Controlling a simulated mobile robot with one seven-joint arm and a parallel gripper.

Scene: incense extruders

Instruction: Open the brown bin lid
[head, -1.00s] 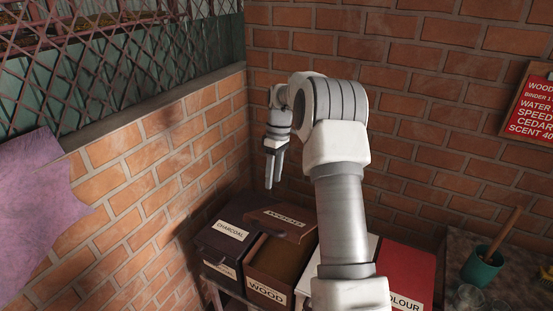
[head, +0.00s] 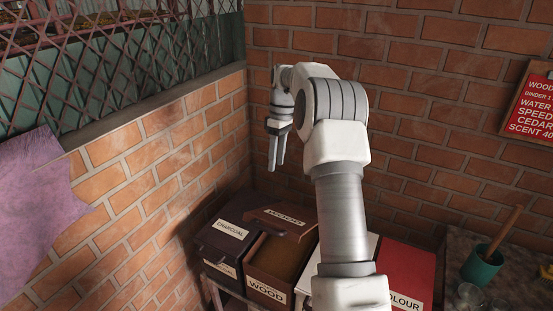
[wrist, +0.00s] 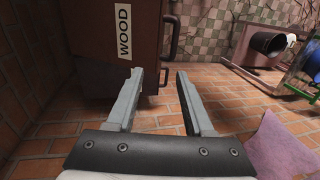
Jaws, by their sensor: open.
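The brown bin (head: 271,291) labelled WOOD stands in the row of bins in the corner. Its lid (head: 292,223) is raised and leans back, with its label upside down. The bin's mouth is uncovered and brown contents (head: 277,257) show inside. My gripper (head: 276,168) hangs fingers down above and behind the lid, apart from it. In the wrist view my gripper (wrist: 158,74) is open with nothing between the fingers. A brown panel (wrist: 98,40) with a sideways WOOD label and a dark handle (wrist: 173,40) shows beyond the fingers there.
A dark charcoal bin (head: 225,238) stands left of the brown bin, its lid down. A red bin (head: 405,272) stands to the right. My arm hides part of the row. Brick walls close the corner. A counter with a green mortar (head: 482,268) is at right.

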